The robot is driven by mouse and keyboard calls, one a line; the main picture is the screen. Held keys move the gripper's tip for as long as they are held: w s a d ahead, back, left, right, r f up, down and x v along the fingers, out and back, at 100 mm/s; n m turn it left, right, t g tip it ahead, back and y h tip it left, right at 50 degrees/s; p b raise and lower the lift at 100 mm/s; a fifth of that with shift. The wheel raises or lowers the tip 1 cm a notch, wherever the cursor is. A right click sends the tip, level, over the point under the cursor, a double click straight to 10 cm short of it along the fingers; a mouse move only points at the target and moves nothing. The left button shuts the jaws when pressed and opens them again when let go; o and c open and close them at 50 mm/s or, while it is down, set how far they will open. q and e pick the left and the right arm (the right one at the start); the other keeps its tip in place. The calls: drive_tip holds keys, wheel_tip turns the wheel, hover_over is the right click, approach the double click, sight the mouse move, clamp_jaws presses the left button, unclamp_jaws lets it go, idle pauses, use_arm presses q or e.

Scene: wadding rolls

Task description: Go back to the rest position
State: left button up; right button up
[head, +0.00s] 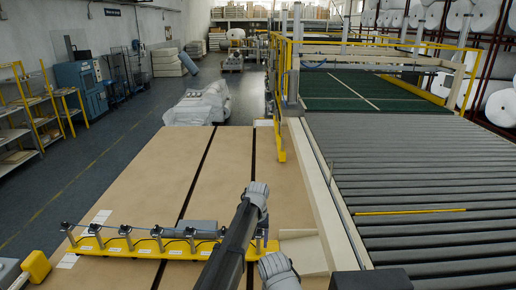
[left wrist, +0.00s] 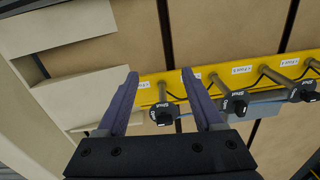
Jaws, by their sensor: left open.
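My left gripper (head: 267,232) is over the right end of a yellow rail (head: 137,246) in the head view. The rail (left wrist: 152,81) carries several upright posts with dark fittings, a thin blue line and white labels. My dark arm hides part of the rail. My right gripper does not show.
The rail lies on a broad brown table (head: 150,195) with dark slots; its far part is clear. A grey roller conveyor (head: 430,180) runs at the right, with a yellow frame (head: 283,90) beyond. White wrapped bundles (head: 200,103) are past the table. Yellow-framed shelves (head: 20,120) stand left.

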use_arm(q)
drive_tip(key=s+a+f+m+b, duration=0.1)
drive_tip(key=s+f+b, duration=0.3)
drive_tip(key=s, duration=0.6)
drive_tip(key=s+a+f+m+b, duration=0.1)
drive_tip(key=s+a+f+b, duration=0.1)
drive_tip(key=s+f+b, duration=0.3)
drive_tip(key=s+a+f+m+b, duration=0.1)
drive_tip(key=s+f+b, duration=0.3)
drive_tip(key=s, duration=1)
wheel_tip(320, 180, down, 3)
drive_tip(key=shift+s+a+f+y, duration=0.1)
drive_tip(key=shift+s+a+y, duration=0.25)
drive_tip(key=shift+a, duration=0.35)
drive_tip(key=shift+w, duration=0.1)
